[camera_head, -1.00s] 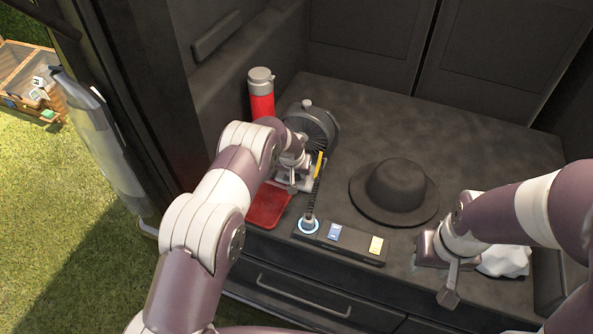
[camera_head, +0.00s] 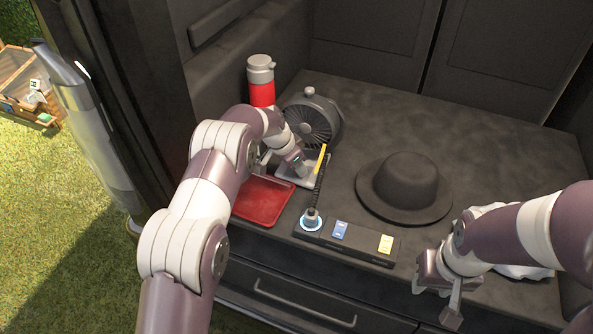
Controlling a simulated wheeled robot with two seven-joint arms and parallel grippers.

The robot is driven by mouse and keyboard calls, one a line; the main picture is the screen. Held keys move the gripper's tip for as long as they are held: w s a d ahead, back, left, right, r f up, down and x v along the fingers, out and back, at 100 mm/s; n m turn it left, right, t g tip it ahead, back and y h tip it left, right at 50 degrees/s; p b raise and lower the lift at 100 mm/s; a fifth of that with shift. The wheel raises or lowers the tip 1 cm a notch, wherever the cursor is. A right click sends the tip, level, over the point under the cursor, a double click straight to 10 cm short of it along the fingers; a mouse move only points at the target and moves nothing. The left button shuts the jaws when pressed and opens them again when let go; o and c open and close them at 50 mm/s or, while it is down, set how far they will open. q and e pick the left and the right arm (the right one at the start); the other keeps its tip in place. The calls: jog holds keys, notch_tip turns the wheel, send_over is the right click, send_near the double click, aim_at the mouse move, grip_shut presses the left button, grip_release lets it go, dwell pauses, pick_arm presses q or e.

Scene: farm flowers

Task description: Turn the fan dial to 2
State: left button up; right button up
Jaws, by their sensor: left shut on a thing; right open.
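The fan (camera_head: 312,118) is a dark round-grilled unit near the back left of the dark surface, with a small knob on top. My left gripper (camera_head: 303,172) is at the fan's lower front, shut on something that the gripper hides. A yellow piece (camera_head: 322,158) stands just right of the gripper. The dial and its numbers cannot be made out. My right gripper (camera_head: 440,280) is open near the front right edge, apart from the fan.
A red flask (camera_head: 261,85) stands behind the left arm, and a red tray (camera_head: 263,203) lies below it. A black strip with blue and yellow labels (camera_head: 345,241) is in front. A dark hat (camera_head: 403,188) and white cloth (camera_head: 520,270) lie to the right.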

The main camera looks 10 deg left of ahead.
dwell(0.3)
pick_arm(q)
jog(key=o, duration=1)
jog(key=v, duration=1.2)
jog(key=shift+a+r, duration=0.15)
jog(key=shift+r, duration=0.15)
jog(key=shift+w, duration=0.1)
